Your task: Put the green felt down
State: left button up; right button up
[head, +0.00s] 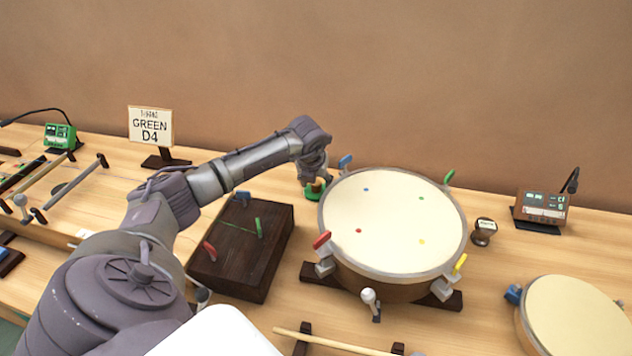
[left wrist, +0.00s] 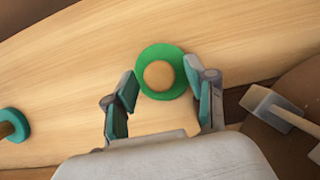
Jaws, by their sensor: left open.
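The green felt (head: 314,192) is a round green piece at the back left of the big drum. In the left wrist view the green felt (left wrist: 149,85) shows as a disc with a round tan knob (left wrist: 158,75) on its middle, and it appears to rest on the wooden table. My left gripper (head: 317,176) is low over it, pointing down. In the left wrist view my left gripper (left wrist: 162,78) is open, with the felt between and just beyond its fingertips. I cannot tell whether a finger touches it. My right gripper is not in view.
The big drum (head: 395,215) with coloured pegs stands close right of the gripper. A dark wooden box (head: 225,265) with pegs lies in front. A sign reading GREEN D4 (head: 151,127) stands at the back left. A small drum (head: 580,320) is at the right.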

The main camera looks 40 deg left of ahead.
pick_arm(q)
jog(key=v, duration=1.1)
jog(key=shift+s+r+b, duration=0.15)
jog(key=shift+r+b, duration=0.2)
